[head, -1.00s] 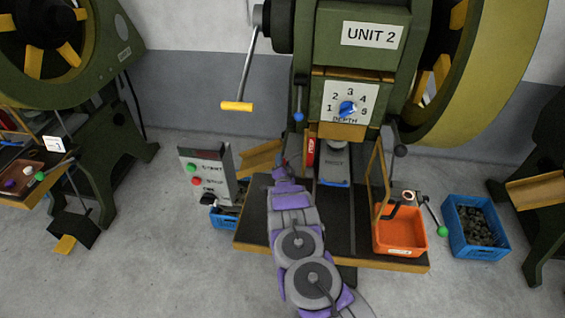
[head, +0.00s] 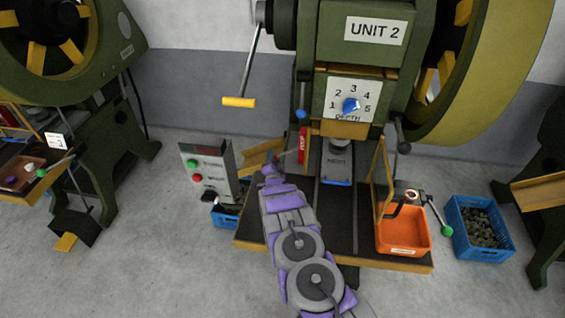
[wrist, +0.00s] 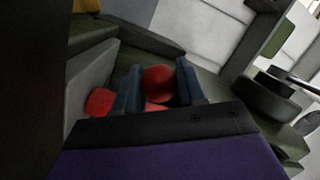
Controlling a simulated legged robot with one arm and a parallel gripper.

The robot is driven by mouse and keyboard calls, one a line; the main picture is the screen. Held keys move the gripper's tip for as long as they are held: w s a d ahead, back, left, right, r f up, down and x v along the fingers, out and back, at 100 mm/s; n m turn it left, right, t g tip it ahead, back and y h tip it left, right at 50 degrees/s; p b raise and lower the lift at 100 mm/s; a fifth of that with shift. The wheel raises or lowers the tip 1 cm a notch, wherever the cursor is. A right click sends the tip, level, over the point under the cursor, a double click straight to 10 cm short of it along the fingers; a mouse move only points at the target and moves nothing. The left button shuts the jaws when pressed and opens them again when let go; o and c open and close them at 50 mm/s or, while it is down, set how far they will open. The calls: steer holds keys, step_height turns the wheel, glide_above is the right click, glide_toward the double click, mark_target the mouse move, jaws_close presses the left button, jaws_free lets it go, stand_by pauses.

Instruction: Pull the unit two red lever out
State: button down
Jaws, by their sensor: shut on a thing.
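The unit two press (head: 375,60) stands ahead, with a "UNIT 2" label and a blue depth dial (head: 350,105). My gripper (head: 268,167) is at the left part of the press bed, just left of a red upright plate (head: 303,145). In the wrist view, the red lever's round knob (wrist: 159,83) sits between the two blue-grey fingers of my gripper (wrist: 157,88), which are shut on it. In the head view the knob is hidden by my gripper; a thin rod seems to run from there toward the red plate.
A control box (head: 208,170) with green and red buttons stands left of the bed. An orange tray (head: 403,243) sits on the bed's right, beside a green-knobbed lever (head: 447,230). A blue crate (head: 480,255) of dark parts lies farther right. A crank with a yellow handle (head: 239,102) hangs upper left.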

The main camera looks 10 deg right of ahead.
steer(key=shift+w+a, duration=0.1)
steer(key=shift+a, duration=0.25)
steer(key=c, duration=0.8)
jaws_free()
steer(key=shift+w+f, duration=0.1)
steer(key=shift+c, duration=0.2)
steer(key=shift+o, duration=0.8)
steer(key=shift+s, duration=0.75)
steer(key=s+p, duration=0.1)
steer(key=s, duration=0.4)
steer(key=s+a+p, duration=0.1)
steer(key=s, duration=0.4)
steer(key=s+a+p, duration=0.1)
steer(key=s, duration=0.4)
steer(key=shift+s+a, duration=0.1)
steer(key=shift+s, duration=0.3)
